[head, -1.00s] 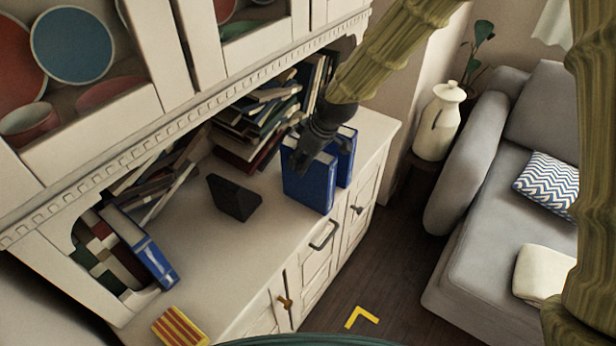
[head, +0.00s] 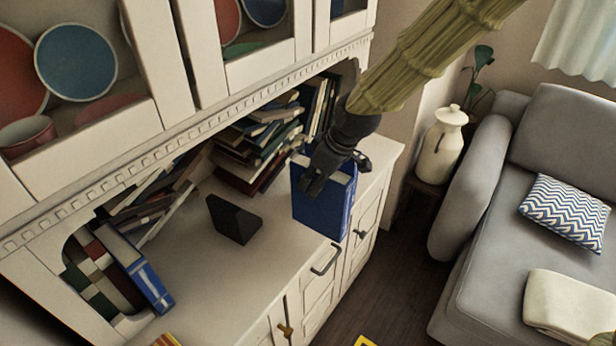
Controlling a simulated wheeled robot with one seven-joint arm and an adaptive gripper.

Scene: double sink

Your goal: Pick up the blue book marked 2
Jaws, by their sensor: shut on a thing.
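A blue book (head: 322,208) stands upright near the right end of the white cabinet's counter, with its broad blue cover towards me. My gripper (head: 338,174) comes down on it from above and is shut on its upper part. One dark finger lies over the near cover and the other is at the far right side. No number can be read on the cover. A second blue book behind cannot be told apart from this one now. Another blue book (head: 148,284) leans at the left end of the shelf.
A dark wedge-shaped block (head: 233,218) stands on the white counter (head: 215,275), left of the held book. Piled books (head: 250,150) fill the niche behind. A white vase (head: 443,145) and grey sofa (head: 500,210) are to the right. The counter's middle is clear.

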